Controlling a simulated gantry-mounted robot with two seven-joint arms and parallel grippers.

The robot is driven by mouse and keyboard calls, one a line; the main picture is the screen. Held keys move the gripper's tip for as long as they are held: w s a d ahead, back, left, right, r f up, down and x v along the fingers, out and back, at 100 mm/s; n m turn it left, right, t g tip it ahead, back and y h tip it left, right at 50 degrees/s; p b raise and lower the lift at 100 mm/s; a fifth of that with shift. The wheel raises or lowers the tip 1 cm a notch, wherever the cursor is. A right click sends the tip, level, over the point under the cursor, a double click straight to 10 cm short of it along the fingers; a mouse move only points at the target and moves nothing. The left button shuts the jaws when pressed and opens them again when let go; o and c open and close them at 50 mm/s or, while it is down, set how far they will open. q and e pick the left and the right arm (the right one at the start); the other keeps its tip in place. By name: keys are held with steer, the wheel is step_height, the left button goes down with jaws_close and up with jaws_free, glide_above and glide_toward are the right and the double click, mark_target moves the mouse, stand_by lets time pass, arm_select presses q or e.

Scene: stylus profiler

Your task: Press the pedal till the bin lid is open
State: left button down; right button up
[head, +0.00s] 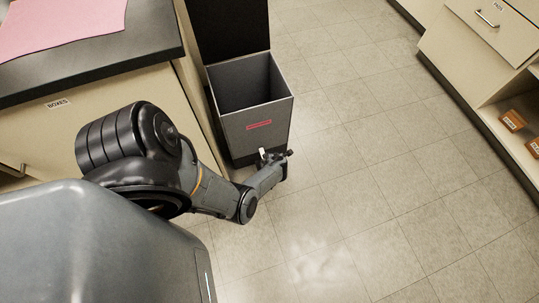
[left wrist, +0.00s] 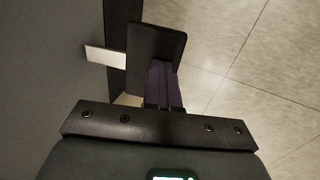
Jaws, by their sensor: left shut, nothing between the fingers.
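The grey bin (head: 256,125) stands on the floor beside the counter, with a red label on its front. Its dark lid (head: 232,28) is raised at the back, and the empty-looking inside shows. The pedal (left wrist: 155,44) appears in the left wrist view as a dark plate with a pale metal strip beside it, low at the bin's front. My left gripper (head: 276,160) is at the foot of the bin's front. Its shut, empty fingers (left wrist: 162,72) lie over the pedal plate and seem to touch it; exact contact is hard to tell. My right gripper is out of view.
A counter (head: 150,45) with a dark top and a pink sheet (head: 60,22) stands left of the bin. Cabinets (head: 490,45) with orange boxes (head: 513,120) on a low shelf line the right. The tiled floor (head: 370,170) between is clear.

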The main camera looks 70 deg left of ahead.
arm_select(q)
steer(key=p+v, duration=1)
steer(key=v, duration=0.1)
steer(key=shift+d+r, duration=0.25)
steer(key=shift+d, duration=0.3)
steer(key=shift+w, duration=0.1)
